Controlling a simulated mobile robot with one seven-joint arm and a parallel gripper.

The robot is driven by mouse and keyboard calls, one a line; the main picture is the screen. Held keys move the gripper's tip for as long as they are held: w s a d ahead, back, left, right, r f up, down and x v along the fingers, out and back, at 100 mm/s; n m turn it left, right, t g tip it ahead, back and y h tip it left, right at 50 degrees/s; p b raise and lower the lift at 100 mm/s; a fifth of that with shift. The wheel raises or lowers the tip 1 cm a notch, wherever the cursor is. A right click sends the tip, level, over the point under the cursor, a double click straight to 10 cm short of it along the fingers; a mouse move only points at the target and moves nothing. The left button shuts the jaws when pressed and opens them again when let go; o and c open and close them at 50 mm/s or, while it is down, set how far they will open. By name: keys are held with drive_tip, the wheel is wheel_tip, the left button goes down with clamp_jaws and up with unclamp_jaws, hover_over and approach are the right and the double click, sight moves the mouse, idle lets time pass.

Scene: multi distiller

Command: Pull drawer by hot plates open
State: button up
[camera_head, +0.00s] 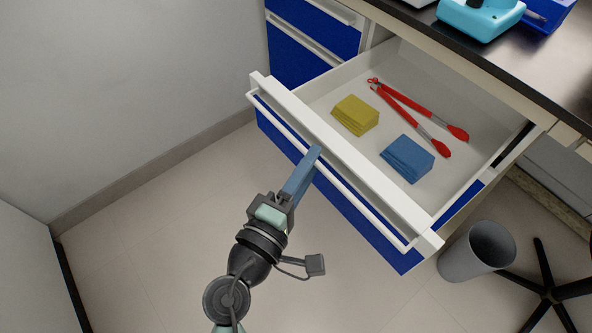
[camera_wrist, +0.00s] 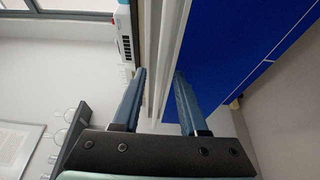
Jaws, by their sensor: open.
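The drawer (camera_head: 300,105) with a blue front and white rim stands pulled well out in the head view, its inside showing. A long white bar handle (camera_head: 345,190) runs along its front. My gripper (camera_head: 316,153) is at the handle, near the middle of the drawer front. In the wrist view my gripper (camera_wrist: 160,75) has its two blue fingers apart, with the white handle bar (camera_wrist: 156,50) running between them and the blue drawer front (camera_wrist: 225,40) at the right. Whether a finger touches the bar cannot be told. The hot plates cannot be made out for sure.
The drawer holds a yellow cloth stack (camera_head: 355,115), a blue cloth stack (camera_head: 407,158) and red tongs (camera_head: 415,108). A grey bin (camera_head: 477,251) and a black chair base (camera_head: 548,294) stand at the right. A teal device (camera_head: 480,16) sits on the black counter (camera_head: 520,65). Floor is free at left.

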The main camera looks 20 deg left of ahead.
drive_tip(key=v, duration=1.2)
drive_tip(key=shift+s+a, duration=0.15)
drive_tip(key=shift+s, duration=0.2)
drive_tip(key=w+d+r+m+t, duration=0.1)
drive_tip(key=w+d+r+m, duration=0.1)
drive_tip(key=w+r+m, duration=0.45)
drive_tip(key=w+d+r+m+t, duration=0.15)
drive_tip(key=w+r, duration=0.25)
drive_tip(key=r, duration=0.6)
drive_tip(key=w+d+r+m+t, duration=0.1)
drive_tip(key=w+d+r+m, duration=0.3)
drive_tip(key=r, duration=0.5)
drive_tip(key=s+d+r+m+t+y, duration=0.1)
drive_tip(key=s+r+m+t+y, duration=0.15)
drive_tip(key=r, duration=0.85)
drive_tip(key=s+d+r+m+t+y, duration=0.1)
drive_tip(key=s+r+t, duration=0.3)
drive_tip(key=r, duration=0.7)
wheel_tip(320, 180, up, 36)
drive_tip(key=p, duration=3.6)
drive_tip(key=shift+f, duration=0.15)
drive_tip(key=shift+s+y, duration=0.1)
drive_tip(key=shift+y, duration=0.15)
